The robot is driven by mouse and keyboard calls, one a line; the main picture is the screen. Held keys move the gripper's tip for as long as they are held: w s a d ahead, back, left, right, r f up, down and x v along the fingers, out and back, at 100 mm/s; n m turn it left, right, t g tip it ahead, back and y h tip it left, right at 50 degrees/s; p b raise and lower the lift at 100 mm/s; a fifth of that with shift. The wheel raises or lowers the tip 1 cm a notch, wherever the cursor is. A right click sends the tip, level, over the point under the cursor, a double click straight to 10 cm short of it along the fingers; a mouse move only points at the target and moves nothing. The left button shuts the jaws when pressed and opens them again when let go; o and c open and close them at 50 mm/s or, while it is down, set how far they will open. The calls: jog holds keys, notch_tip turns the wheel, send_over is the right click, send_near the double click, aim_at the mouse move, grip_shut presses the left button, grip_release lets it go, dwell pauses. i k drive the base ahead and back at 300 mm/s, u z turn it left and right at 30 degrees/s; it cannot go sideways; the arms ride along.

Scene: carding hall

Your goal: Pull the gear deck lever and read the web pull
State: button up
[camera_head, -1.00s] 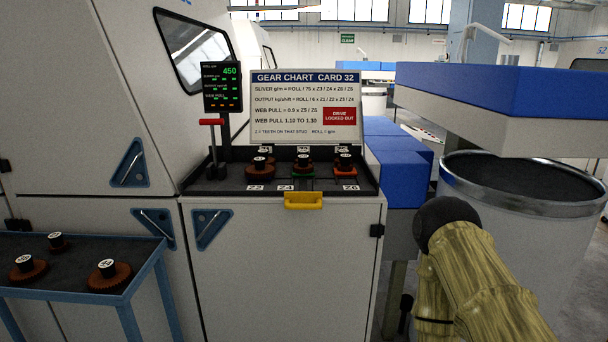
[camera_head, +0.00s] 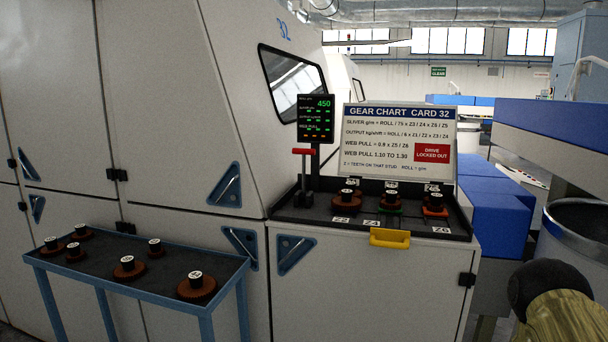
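The gear deck (camera_head: 320,220) is a black tray on top of a white cabinet, right of centre in the head view. The lever (camera_head: 304,165) stands at its left end, upright, with a red T-handle. Several brown gears with black knobs sit on studs, including one by the Z2 label (camera_head: 347,200). A dark display (camera_head: 316,118) behind the lever shows 450 in green; its smaller lines, including the web pull, are too small to read. The gear chart (camera_head: 398,140) gives web pull 1.10 to 1.30. Part of my arm shows at lower right; my gripper is out of view.
A blue-framed trolley (camera_head: 136,270) with several spare gears stands at lower left. A yellow handle (camera_head: 390,238) sticks out from the cabinet front. A grey can (camera_head: 582,235) and blue blocks (camera_head: 498,200) stand at right. A red sign reads "DRIVE LOCKED OUT" (camera_head: 432,152).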

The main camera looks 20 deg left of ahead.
aim_at(295, 151)
jog(key=u, duration=3)
jog(key=i, duration=1.05)
jog(key=z, duration=3)
jog(key=i, duration=0.85)
